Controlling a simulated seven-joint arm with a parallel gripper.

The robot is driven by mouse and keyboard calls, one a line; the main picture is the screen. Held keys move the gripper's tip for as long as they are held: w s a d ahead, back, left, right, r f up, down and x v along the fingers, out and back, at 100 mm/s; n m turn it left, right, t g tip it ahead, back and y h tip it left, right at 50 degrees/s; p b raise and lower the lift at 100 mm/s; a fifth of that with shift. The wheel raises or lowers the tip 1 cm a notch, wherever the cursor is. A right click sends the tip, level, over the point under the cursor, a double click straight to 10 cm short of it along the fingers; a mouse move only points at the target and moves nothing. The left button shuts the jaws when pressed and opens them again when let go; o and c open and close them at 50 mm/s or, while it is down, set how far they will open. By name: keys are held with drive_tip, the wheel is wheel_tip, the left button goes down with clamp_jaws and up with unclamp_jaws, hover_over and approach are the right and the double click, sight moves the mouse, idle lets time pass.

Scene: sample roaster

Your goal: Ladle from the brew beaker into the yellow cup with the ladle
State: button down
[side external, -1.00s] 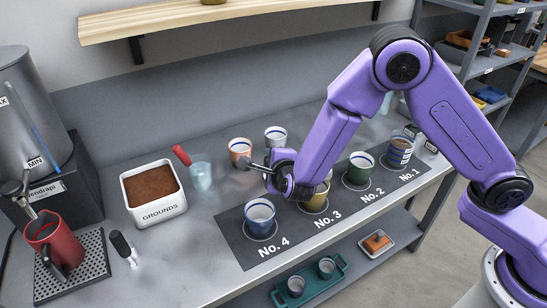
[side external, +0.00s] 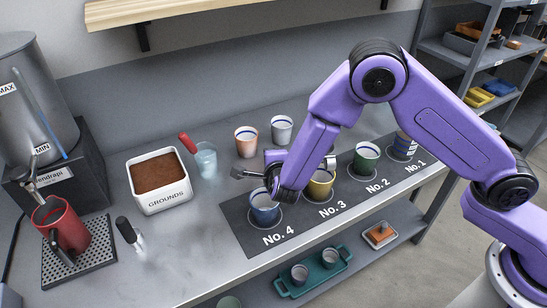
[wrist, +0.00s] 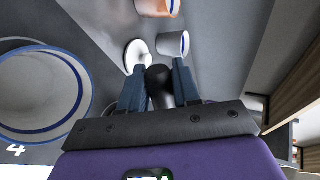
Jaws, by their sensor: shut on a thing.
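My gripper (side external: 267,168) is shut on the ladle's black handle (wrist: 160,88). It is held above the bench, behind the blue cup on spot No. 4. The pale round end of the ladle (wrist: 138,54) points away from the jaws, and shows at the left of the gripper in the side view (side external: 243,175). The yellow cup (side external: 319,187) stands upright on spot No. 3, partly hidden by my arm. A clear glass beaker (side external: 206,164), seemingly the brew beaker, stands further left with a red handle (side external: 187,142) by its rim. The contents of the ladle and beaker cannot be made out.
The blue cup (side external: 264,213) is just in front of my gripper. A pink cup (side external: 246,142) and a white cup (side external: 281,130) stand behind. The green cup (side external: 366,158) is on No. 2. A grounds box (side external: 163,205) and red pitcher (side external: 70,230) are left.

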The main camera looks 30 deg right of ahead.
drive_tip(key=shift+w+a+f+n+h, duration=0.1)
drive_tip(key=shift+a+f+n+h, duration=0.05)
drive_tip(key=shift+f, duration=0.25)
drive_tip(key=shift+a+f+n+h, duration=0.1)
drive_tip(key=shift+f+n+h, duration=0.05)
drive_tip(key=shift+f, duration=0.2)
drive_tip(key=shift+f, duration=0.1)
idle(1.1)
drive_tip(key=d+r+m+y, duration=0.1)
drive_tip(key=r, duration=0.2)
drive_tip(key=s+d+r+m+t+y, duration=0.1)
drive_tip(key=r+m, duration=0.1)
drive_tip(key=r, duration=0.2)
drive_tip(key=d+r+m+y, duration=0.1)
drive_tip(key=d+r, duration=0.1)
drive_tip(key=r, duration=0.2)
drive_tip(key=shift+s+r+t+y, duration=0.25)
drive_tip(key=shift+s+t+y, duration=0.05)
drive_tip(key=s+d+r+m+t+y, duration=0.1)
drive_tip(key=s+d+r+m+t, duration=0.1)
drive_tip(key=d, duration=0.4)
drive_tip(key=s+d+r+m+t+y, duration=0.2)
drive_tip(key=s+d+r+m, duration=0.1)
drive_tip(key=d+r+m, duration=0.2)
drive_tip(key=shift+s+d+r+m+t, duration=0.2)
drive_tip(key=shift+d+r+m+t, duration=0.15)
drive_tip(key=shift+d+m, duration=0.75)
drive_tip(key=shift+f, duration=0.1)
